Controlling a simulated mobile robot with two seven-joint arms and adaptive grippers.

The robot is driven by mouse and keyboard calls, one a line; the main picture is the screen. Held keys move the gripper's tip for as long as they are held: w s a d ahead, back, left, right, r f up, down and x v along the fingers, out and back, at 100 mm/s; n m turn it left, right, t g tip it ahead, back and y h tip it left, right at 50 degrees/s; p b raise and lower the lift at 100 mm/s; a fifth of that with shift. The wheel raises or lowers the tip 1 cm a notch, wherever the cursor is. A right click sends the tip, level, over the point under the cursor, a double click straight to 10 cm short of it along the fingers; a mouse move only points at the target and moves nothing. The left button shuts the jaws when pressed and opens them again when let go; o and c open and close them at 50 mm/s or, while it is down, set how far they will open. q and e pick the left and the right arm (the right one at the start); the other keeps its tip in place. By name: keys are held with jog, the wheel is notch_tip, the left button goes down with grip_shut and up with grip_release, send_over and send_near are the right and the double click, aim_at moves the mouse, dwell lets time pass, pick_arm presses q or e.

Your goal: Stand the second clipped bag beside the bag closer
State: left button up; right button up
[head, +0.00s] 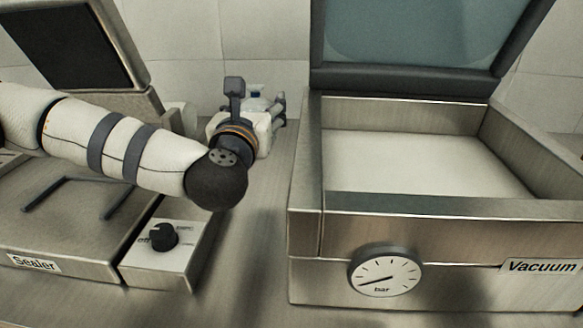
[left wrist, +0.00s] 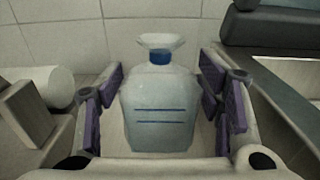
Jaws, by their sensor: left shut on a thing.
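A clipped bag (left wrist: 158,112), pale and translucent with two blue lines, stands upright between the fingers of my left gripper (left wrist: 163,100) in the left wrist view. A blue clip (left wrist: 160,57) pinches its neck, and the top flares above. My left gripper is shut on this bag. In the head view my left gripper (head: 272,112) is near the back wall, between the two machines, and hides most of the bag. I cannot identify a bag closer with certainty; a machine labelled Sealer (head: 75,225) stands at the left. My right gripper is not in view.
A steel vacuum machine (head: 308,215) with a raised lid (head: 410,75) stands at the right. A white roll (left wrist: 40,88) lies left of the gripper in the left wrist view. A strip of bare counter (head: 250,240) runs between the machines. The tiled wall is close behind.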

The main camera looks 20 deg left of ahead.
pick_arm(q)
notch_tip(320, 180, down, 10)
jog(key=shift+s+r, duration=0.1)
jog(key=shift+r, duration=0.05)
jog(key=shift+f, duration=0.3)
jog(key=o, duration=1.4)
jog(key=shift+c, duration=0.2)
jog(key=shift+r, duration=0.15)
